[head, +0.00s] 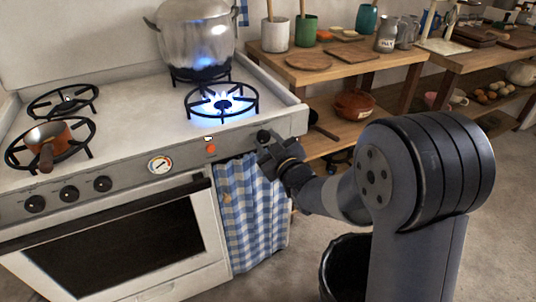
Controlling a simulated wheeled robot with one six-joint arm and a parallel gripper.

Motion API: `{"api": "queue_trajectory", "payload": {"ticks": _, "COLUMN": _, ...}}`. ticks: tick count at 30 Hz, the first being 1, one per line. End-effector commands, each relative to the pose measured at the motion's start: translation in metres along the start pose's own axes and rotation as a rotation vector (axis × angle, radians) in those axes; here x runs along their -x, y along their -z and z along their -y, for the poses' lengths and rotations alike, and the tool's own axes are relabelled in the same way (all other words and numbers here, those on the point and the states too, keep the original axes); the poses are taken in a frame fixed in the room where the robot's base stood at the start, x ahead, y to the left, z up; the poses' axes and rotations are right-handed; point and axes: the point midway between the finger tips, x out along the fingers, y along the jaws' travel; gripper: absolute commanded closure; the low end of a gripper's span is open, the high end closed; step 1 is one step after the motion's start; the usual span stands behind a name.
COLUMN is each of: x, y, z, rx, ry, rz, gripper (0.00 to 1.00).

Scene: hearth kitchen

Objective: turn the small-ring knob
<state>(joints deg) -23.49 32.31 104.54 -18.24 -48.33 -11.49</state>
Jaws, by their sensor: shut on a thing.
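The stove (130,110) has a front panel with several black knobs. My gripper (267,146) is at the right end of this panel, shut on the dark knob (263,135) there. The jaws and wrist hide part of that knob, so its pointer cannot be read. The front right ring (222,104), above this knob, burns with a blue flame and has nothing on it. The other knobs, such as the one left of the oven dial (102,184), stand apart from my gripper.
A large steel pot (195,38) stands on the back right ring, with blue light beneath it. A small copper pan (49,138) sits on the front left ring. A checked cloth (250,210) hangs below my gripper. Wooden shelves (345,58) with crockery stand at the right.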

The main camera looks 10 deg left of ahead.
Motion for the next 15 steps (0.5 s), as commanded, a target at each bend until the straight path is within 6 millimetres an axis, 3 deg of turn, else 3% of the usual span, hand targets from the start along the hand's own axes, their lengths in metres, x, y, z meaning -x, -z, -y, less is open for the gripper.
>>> {"api": "queue_trajectory", "payload": {"ticks": 15, "x": -0.0002, "y": -0.0042, "z": 0.0032, "rx": 0.467, "ry": -0.002, "rz": -0.004, "gripper": 0.88}}
